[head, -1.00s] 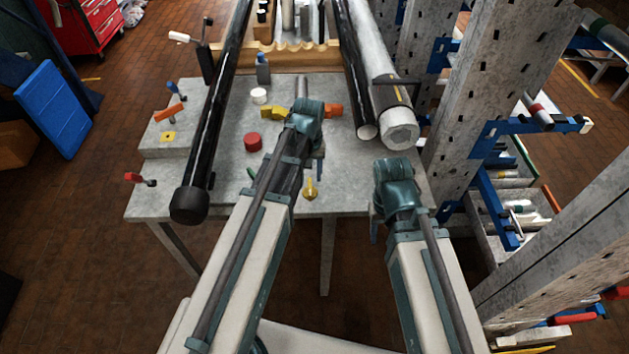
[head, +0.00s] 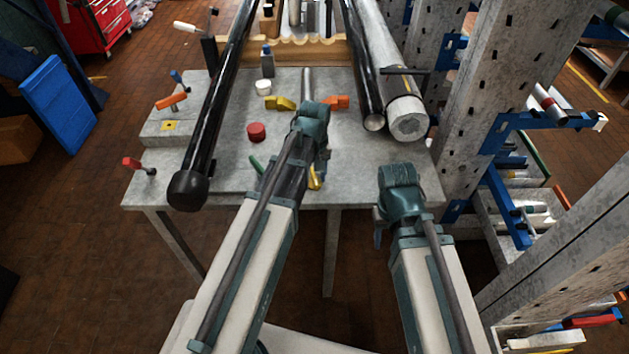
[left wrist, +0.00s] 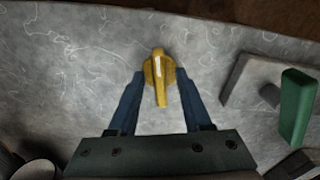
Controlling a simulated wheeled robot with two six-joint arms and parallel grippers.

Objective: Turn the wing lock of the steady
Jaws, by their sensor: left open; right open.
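A yellow wing-shaped knob (left wrist: 159,78) with a white stripe stands near the bench edge, its long wing pointing almost straight up the left wrist view. In the head view the knob (head: 315,178) is partly hidden behind my left wrist. My left gripper (left wrist: 160,74) is open, with one blue finger on each side of the knob. A gap seems to show on both sides; I cannot tell whether either finger touches it. My right gripper (head: 379,236) is open and empty, low by the bench's front right edge; its fingers are mostly hidden.
A green handle (left wrist: 296,106) on a grey block lies right of the knob in the wrist view. A red knob (head: 256,131), a yellow piece (head: 280,103) and an orange piece (head: 336,102) are farther back. A black tube (head: 206,120) and grey pipe (head: 405,115) flank the bench (head: 225,165).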

